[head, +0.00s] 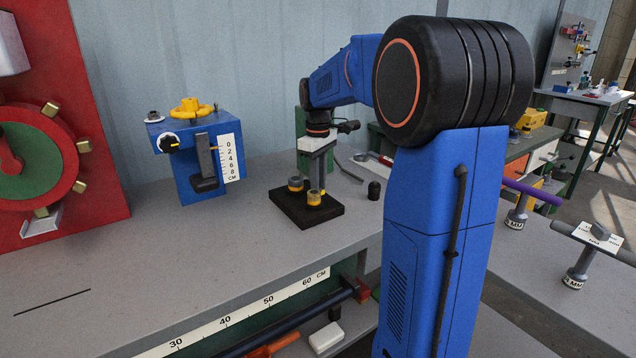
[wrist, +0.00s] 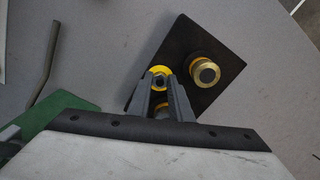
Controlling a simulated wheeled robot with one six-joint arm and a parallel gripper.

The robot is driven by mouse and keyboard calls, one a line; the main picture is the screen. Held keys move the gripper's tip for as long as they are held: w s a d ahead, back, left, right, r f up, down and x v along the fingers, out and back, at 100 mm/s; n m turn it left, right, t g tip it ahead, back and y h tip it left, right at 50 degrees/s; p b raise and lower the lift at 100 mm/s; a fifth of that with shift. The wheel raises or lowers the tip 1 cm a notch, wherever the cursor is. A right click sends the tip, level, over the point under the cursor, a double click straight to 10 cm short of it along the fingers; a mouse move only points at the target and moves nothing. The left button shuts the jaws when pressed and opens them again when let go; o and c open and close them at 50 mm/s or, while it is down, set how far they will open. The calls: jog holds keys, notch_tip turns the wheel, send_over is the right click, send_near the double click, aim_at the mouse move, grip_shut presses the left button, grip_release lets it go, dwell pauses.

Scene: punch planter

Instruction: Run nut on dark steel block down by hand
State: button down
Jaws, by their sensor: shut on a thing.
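The dark steel block (head: 290,210) lies flat on the grey bench in the head view; it also shows in the wrist view (wrist: 222,90). Yellow-and-brass round pieces stand on it. One with a bright brass top (wrist: 205,72) stands clear of my fingers. Another brass piece shows partly between the fingers, lower in the wrist view. The fingers hide part of the nut, so I cannot tell how far down it sits.
A blue gauge stand (head: 203,170) with a yellow handwheel stands left of the block. A small black knob (head: 374,190) stands to its right. The bench in front is clear.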

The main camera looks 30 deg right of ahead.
jog(key=m, duration=0.5)
jog(key=shift+m, duration=0.4)
jog(key=m, duration=0.6)
jog(key=shift+a, duration=0.1)
jog(key=shift+m, duration=0.4)
jog(key=c, duration=1.6)
grip_release()
jog(key=shift+r, duration=0.1)
